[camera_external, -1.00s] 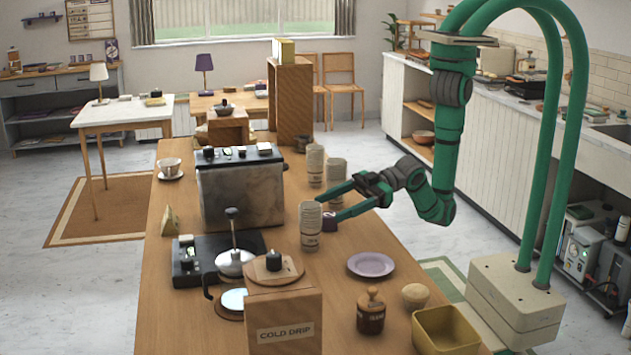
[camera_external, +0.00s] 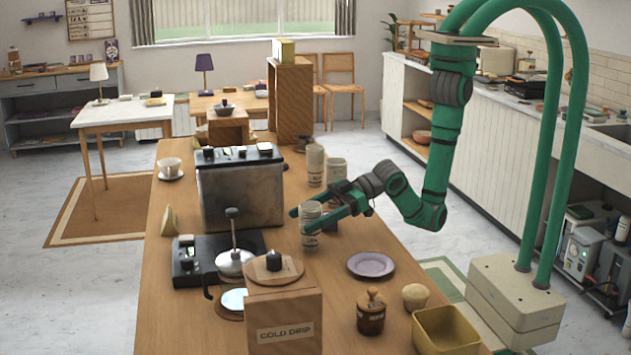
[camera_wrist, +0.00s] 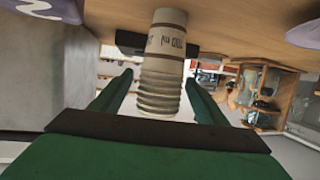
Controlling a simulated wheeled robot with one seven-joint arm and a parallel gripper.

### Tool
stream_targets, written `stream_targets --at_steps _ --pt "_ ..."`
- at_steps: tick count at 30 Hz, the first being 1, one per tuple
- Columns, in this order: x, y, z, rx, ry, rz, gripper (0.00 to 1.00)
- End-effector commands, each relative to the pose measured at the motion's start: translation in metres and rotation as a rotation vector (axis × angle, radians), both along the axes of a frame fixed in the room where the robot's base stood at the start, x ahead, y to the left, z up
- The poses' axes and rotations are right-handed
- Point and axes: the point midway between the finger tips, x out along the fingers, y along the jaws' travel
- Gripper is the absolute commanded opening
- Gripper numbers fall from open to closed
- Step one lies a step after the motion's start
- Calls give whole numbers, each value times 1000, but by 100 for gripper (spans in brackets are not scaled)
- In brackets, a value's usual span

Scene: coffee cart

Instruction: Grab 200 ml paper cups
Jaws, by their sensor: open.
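A stack of pale paper cups (camera_external: 311,216) with dark print stands upright on the wooden counter (camera_external: 350,310). In the wrist view the stack (camera_wrist: 163,62) appears upside down, with print that looks like "200 ml" and ribbed stacked rims. My gripper (camera_external: 301,220) is open, with one finger on each side of this stack. In the wrist view the gripper (camera_wrist: 160,78) shows visible gaps between both fingers and the cups. Two other pale cup stacks, one taller (camera_external: 315,165) and one wider (camera_external: 336,171), stand farther back. The fingers partly hide the near stack in the external view.
A coffee machine (camera_external: 240,190) stands left of the cups. A purple plate (camera_external: 371,264) lies front right, near a brown jar (camera_external: 371,312) and a yellow box (camera_external: 445,332).

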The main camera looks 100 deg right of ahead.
Motion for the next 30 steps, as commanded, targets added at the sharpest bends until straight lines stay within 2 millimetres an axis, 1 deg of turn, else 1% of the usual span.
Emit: stream_targets --at_steps 1,3,6,9,15,16,17,18,20,21,22,30 --pt "8 1 -2 0 1 -1 68" --pt "17 3 -5 0 1 -1 68" --pt "27 5 -8 0 2 0 68" --pt "31 6 -10 0 1 0 68" --pt "31 6 -10 0 0 0 68" --pt "31 6 -10 0 1 0 65" --pt "31 6 -10 0 1 0 58" --pt "31 6 -10 0 1 0 48" --pt "31 6 -10 0 1 0 34" --pt "31 6 -10 0 1 0 24" --pt "31 6 -10 0 1 0 20" --pt "31 6 -8 0 -1 0 20"
